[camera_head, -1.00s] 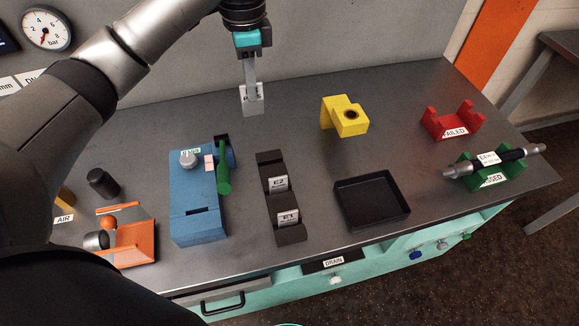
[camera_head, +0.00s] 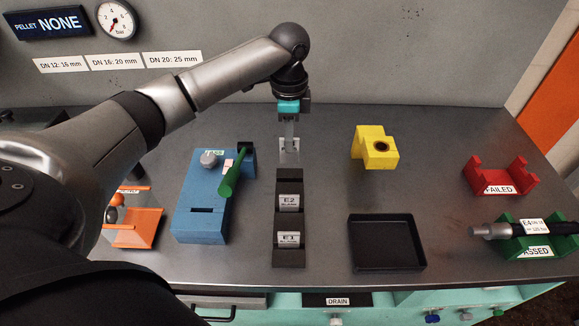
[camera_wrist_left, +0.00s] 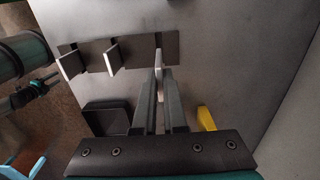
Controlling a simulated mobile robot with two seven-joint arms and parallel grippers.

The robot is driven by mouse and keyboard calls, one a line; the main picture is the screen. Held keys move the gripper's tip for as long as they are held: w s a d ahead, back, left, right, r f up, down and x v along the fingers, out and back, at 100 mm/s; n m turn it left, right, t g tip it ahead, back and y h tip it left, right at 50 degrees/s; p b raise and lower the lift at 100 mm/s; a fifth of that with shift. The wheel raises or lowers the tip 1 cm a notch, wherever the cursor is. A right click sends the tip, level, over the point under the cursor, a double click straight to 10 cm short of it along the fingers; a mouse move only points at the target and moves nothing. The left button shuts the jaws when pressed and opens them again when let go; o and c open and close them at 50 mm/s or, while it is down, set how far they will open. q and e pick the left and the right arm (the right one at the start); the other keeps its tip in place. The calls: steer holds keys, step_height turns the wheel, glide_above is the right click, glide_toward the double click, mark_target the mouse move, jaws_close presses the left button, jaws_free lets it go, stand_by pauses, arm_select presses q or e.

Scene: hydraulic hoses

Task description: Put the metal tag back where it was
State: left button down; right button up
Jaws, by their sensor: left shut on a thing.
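My left gripper (camera_head: 289,138) is shut on a small pale metal tag (camera_head: 289,152) that hangs down from its fingers. The tag is at the far end of the black tag rack (camera_head: 290,218), where no other tag shows; from the head I cannot tell whether it touches the rack. Tags E2 (camera_head: 289,203) and E1 (camera_head: 289,239) stand in the rack's nearer slots. In the left wrist view, the held tag (camera_wrist_left: 159,62) is edge-on between the fingers, its tip over the end of the rack (camera_wrist_left: 92,47). My right gripper is not in view.
A blue block (camera_head: 200,215) with a green handle (camera_head: 233,172) stands left of the rack. A yellow block (camera_head: 376,150) and an empty black tray (camera_head: 387,242) are to its right. Red (camera_head: 495,177) and green (camera_head: 535,246) cradles are farther right; the green one holds a hose.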

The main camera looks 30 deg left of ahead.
mark_target(289, 162)
arm_select(q)
step_height(289, 162, down, 8)
steer(key=shift+f+b, duration=0.1)
steer(key=shift+b, duration=0.5)
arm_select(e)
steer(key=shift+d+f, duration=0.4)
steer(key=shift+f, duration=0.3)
arm_select(q)
steer(key=shift+f, duration=0.15)
steer(key=c, duration=1)
jaws_free()
step_height(289, 162, up, 12)
steer(key=shift+r+p, duration=0.2)
steer(key=shift+p, duration=0.75)
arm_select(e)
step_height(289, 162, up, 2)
arm_select(q)
steer(key=shift+f, duration=0.1)
